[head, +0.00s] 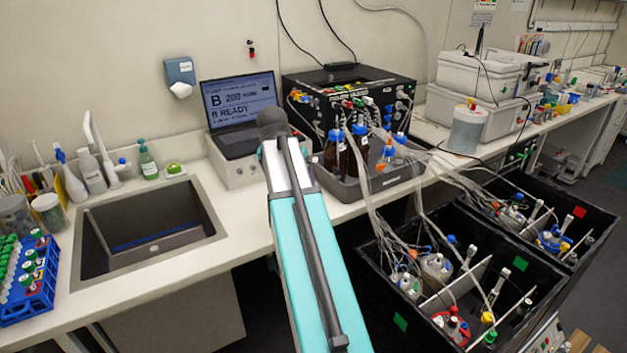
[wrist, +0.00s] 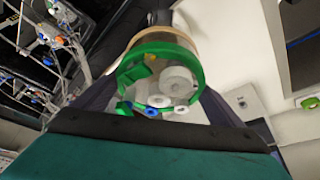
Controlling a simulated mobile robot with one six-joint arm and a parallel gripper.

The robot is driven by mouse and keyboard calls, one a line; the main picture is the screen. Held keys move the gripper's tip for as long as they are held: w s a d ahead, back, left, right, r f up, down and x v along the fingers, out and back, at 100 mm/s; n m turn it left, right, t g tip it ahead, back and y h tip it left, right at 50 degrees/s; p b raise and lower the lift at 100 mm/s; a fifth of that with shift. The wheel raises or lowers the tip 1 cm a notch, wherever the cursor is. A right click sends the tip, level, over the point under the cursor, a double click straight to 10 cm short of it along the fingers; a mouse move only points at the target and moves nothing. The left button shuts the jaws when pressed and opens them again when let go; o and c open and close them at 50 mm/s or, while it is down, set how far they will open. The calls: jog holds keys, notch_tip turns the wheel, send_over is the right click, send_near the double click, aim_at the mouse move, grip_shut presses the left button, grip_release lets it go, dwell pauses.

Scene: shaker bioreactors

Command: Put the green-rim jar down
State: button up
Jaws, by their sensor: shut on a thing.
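The green-rim jar (wrist: 160,60) shows in the wrist view, with a bright green ring and white and blue ports on its lid. My gripper (wrist: 160,108) is shut on it, with dark fingers at either side. The jar looks tilted in this view. What lies under it cannot be told. In the head view my teal arm reaches up toward the counter by the laptop, and the jar and fingers are hidden behind it.
Two black boxes (head: 372,285) with jars and tubing stand at right, marked with green and red squares. A grey tray (head: 350,190) holds brown bottles. A laptop (head: 240,105), sink (head: 150,240) and blue tube rack (head: 40,300) lie left. Counter between sink and tray is partly clear.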

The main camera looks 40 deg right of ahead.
jog(key=w+a+n+t+y+p, duration=0.1)
jog(key=a+n, duration=0.3)
jog(key=a, duration=0.8)
jog(key=w+a+r+n+y+p, duration=0.1)
jog(key=w+a+n, duration=0.2)
jog(key=a, duration=0.9)
jog(key=w+a+r+n+t+y, duration=0.1)
jog(key=a+n, duration=0.4)
jog(key=a, duration=0.7)
jog(key=shift+w+r+t+y+p, duration=0.3)
jog(key=shift+w+y+p, duration=0.1)
jog(key=shift+w, duration=0.5)
jog(key=shift+a, duration=0.1)
jog(key=shift+a, duration=0.1)
